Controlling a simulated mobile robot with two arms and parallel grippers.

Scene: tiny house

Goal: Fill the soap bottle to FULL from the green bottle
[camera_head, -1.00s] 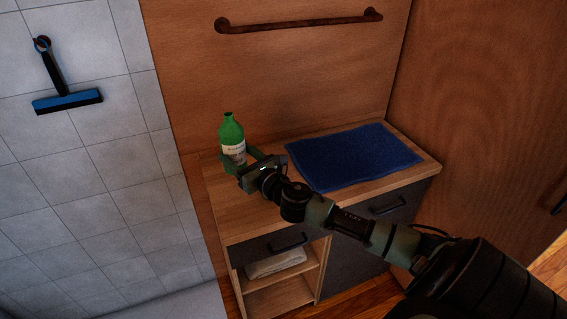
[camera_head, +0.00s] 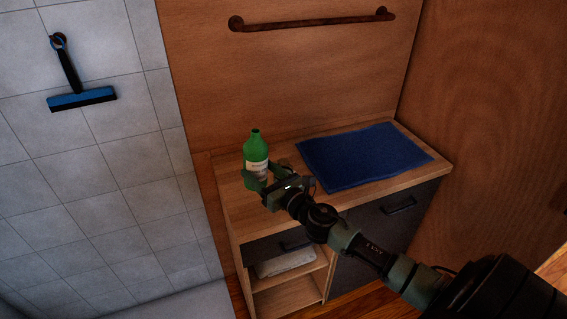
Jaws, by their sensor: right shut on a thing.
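The green bottle (camera_head: 256,147) is upright at the back left of the wooden cabinet top, with a pale label on its front and its neck open at the top. My right gripper (camera_head: 262,178) is shut on the lower part of the green bottle, a finger showing on its left side. Whether the bottle's base touches the cabinet top cannot be told, as the gripper hides it. No soap bottle is in view. My left gripper is not in view.
A blue towel (camera_head: 364,156) lies on the right of the wooden cabinet top (camera_head: 236,208). A white folded cloth (camera_head: 287,262) sits on an open shelf below. A rust-brown rail (camera_head: 312,22) is on the back wall. A blue squeegee (camera_head: 82,99) hangs on the tiles.

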